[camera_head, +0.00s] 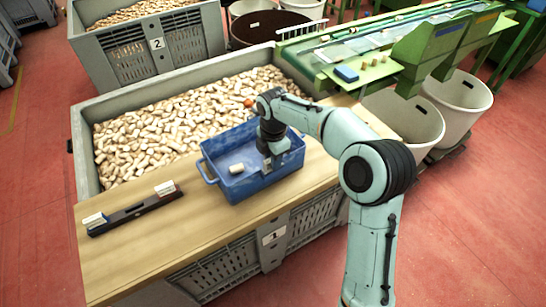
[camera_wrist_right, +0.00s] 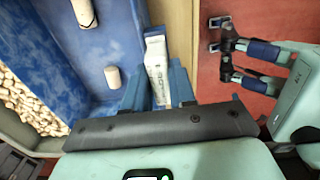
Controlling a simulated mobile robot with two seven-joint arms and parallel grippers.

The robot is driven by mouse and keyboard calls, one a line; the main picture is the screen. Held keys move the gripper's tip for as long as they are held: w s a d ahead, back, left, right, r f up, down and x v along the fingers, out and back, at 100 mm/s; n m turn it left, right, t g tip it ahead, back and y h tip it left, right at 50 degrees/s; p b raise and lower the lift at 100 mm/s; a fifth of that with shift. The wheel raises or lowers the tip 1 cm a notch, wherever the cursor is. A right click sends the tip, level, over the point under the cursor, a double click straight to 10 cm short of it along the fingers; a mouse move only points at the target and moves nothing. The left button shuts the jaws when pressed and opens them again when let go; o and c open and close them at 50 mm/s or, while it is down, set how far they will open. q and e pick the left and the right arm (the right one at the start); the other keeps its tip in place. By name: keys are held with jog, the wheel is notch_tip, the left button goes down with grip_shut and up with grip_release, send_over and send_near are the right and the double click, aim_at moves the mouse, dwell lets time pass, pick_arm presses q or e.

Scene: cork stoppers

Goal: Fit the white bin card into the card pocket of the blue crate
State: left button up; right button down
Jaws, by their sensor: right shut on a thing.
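The blue crate (camera_head: 222,187) stands on the wooden board, with a pale cork (camera_head: 236,169) on its floor. My right gripper (camera_head: 277,160) reaches down at the crate's right part, by its front wall. In the right wrist view, the white bin card (camera_wrist_right: 157,68) with dark lettering is held between the blue fingers of my right gripper (camera_wrist_right: 157,95). The card is beside the crate wall (camera_wrist_right: 125,30), near the board. Whether its end is inside the pocket cannot be told; the fingers and card hide the pocket.
A dark rack (camera_head: 134,210) with white pieces lies on the board (camera_head: 170,240) to the left. A grey bin of corks (camera_head: 180,125) stands behind. A conveyor (camera_head: 365,45) and pale tubs (camera_head: 405,115) stand at the right. The board between rack and crate is clear.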

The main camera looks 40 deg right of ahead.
pick_arm(q)
jog(key=shift+s+f, duration=0.1)
jog(key=shift+f, duration=0.05)
pick_arm(e)
jog(key=shift+f, duration=0.35)
jog(key=c, duration=0.8)
grip_release()
jog(key=shift+c, duration=0.2)
jog(key=shift+r, duration=0.15)
pick_arm(q)
jog(key=w+r+p, duration=0.1)
jog(key=r+p, duration=0.1)
jog(key=r, duration=0.1)
jog(key=shift+w, duration=0.4)
pick_arm(e)
notch_tip(320, 180, up, 13)
jog(key=shift+r, duration=0.15)
